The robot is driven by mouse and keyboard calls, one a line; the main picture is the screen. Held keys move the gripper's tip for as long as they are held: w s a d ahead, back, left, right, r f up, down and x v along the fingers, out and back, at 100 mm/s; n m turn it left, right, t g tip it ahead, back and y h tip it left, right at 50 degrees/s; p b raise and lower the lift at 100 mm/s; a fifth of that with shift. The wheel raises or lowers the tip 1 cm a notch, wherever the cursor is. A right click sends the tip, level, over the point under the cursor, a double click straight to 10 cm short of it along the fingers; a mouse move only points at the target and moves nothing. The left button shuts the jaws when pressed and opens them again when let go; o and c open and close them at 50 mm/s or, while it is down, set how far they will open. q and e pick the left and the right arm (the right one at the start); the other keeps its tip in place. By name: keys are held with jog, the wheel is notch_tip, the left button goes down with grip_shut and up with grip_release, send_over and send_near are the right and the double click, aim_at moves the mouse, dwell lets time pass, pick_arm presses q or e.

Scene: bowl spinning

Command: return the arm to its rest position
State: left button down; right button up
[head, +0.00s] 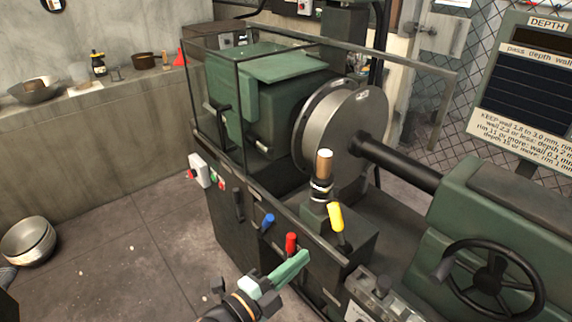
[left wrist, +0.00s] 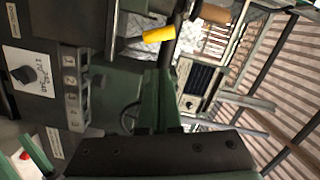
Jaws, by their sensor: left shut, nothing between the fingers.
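My left gripper (head: 302,258) comes in from the bottom of the head view, its green fingers shut and empty. Its tips are beside the red lever (head: 291,243) on the front of the green spinning lathe (head: 455,215); whether they touch it I cannot tell. In the left wrist view the closed fingers (left wrist: 160,80) point up the picture, below a yellow lever (left wrist: 158,35). That yellow lever also stands above and right of the gripper in the head view (head: 336,217). My right gripper is in neither view.
A blue lever (head: 268,221) and a wood-topped handle (head: 323,165) stand close by. The lathe carries a large metal disc (head: 350,125) behind a guard frame. A black handwheel (head: 490,280) is at right. A metal bowl (head: 28,241) lies on the floor at left; nearby floor is open.

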pick_arm(q)
jog(key=s+a+f+n+g+y+p, duration=0.1)
jog(key=s+a+f+n+y, duration=0.4)
jog(key=s+a+f+n, duration=0.3)
jog(key=s+a+f+n+g+y+p, duration=0.1)
jog(key=s+a+f+n+y+p, duration=0.1)
jog(key=s+a+f+n+y, duration=0.3)
jog(key=s+a+f+n, duration=0.3)
jog(key=a+f+n, duration=0.3)
jog(key=a+n, duration=0.1)
jog(key=shift+a+f+n+g, duration=0.2)
jog(key=shift+f+n+g, duration=0.2)
jog(key=shift+n, duration=0.4)
